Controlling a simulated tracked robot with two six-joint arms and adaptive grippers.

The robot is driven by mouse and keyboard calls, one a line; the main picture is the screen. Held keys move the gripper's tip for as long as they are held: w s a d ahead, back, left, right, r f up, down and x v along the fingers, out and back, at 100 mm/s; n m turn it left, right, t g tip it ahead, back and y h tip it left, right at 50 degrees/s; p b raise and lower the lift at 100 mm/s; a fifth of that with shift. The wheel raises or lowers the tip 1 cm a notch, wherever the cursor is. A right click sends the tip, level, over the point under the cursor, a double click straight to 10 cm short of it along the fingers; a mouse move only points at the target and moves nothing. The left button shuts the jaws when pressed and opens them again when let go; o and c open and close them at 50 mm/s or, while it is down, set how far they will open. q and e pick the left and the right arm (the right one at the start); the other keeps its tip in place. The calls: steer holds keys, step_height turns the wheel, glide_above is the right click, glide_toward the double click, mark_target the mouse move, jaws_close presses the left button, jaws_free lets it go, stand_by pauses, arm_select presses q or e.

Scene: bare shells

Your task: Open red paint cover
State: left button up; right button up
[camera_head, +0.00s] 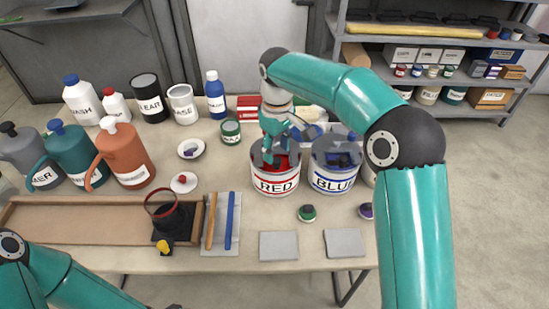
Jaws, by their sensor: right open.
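The red paint can (273,186) stands on the table, a light can with "RED" on its label. Red shows at its top, with small dark parts there, partly hidden by my gripper; I cannot tell whether that red is a cover or paint. My right gripper (275,150) is open and points down right over the can's top. I cannot tell whether its fingers touch anything.
The blue paint can (333,182) stands close on the right of the red one. Several bottles and jugs fill the left, including an orange jug (128,157). Two grey pads (279,246) lie in front, with small lids nearby. A shelf (470,80) stands behind.

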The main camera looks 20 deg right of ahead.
mark_target(277, 159)
steer(key=shift+f, duration=1.6)
jaws_close()
